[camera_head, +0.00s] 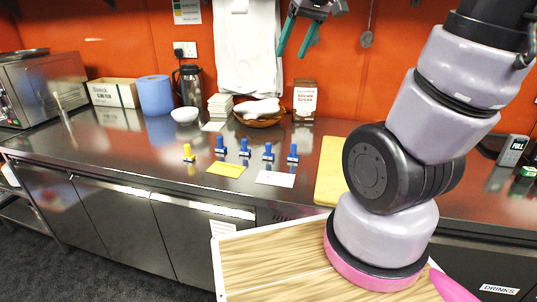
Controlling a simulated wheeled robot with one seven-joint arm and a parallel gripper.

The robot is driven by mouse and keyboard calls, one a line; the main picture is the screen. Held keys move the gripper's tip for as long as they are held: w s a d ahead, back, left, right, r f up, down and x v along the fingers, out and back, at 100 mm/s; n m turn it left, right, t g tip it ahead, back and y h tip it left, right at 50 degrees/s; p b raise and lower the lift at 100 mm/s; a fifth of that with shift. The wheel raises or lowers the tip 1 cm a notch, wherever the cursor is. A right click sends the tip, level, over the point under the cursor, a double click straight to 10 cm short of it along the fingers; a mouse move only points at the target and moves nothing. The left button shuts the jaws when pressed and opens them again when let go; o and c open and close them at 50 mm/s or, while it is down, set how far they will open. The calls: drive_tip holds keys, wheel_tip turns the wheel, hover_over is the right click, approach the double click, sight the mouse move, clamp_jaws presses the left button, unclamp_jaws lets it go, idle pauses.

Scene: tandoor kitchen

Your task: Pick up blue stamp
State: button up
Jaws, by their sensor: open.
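Several blue stamps stand upright in a row on the steel counter: the leftmost blue stamp (220,145), a second blue stamp (244,148), a third blue stamp (268,152) and the rightmost blue stamp (293,153). A yellow stamp (188,153) stands at the left end of the row. My gripper (291,55) hangs at the top of the view, its teal fingers apart and empty. In the picture it is well above the stamps and touches none of them.
A yellow sheet (226,170) and a white sheet (275,179) lie in front of the stamps. A bread basket (259,119), white bowl (185,115), flask (189,86) and brown sugar box (305,100) stand behind. A yellow board (331,170) lies to the right, beside my arm.

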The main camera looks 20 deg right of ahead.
drive_tip(key=w+f+n+g, duration=0.2)
drive_tip(key=w+f+n, duration=0.3)
drive_tip(key=w+f, duration=0.3)
drive_tip(key=n+g+h, duration=0.2)
drive_tip(key=n+g, duration=0.1)
drive_tip(key=n, duration=0.7)
hover_over(268, 146)
drive_tip(key=w, duration=0.1)
wheel_tip(268, 146, down, 18)
drive_tip(key=f, duration=0.5)
drive_tip(key=shift+w+d+f, duration=0.15)
drive_tip(key=shift+w+f, duration=0.05)
drive_tip(key=shift+f, duration=0.15)
drive_tip(key=shift+s+d+f, duration=0.1)
drive_tip(key=shift+f, duration=3)
clamp_jaws()
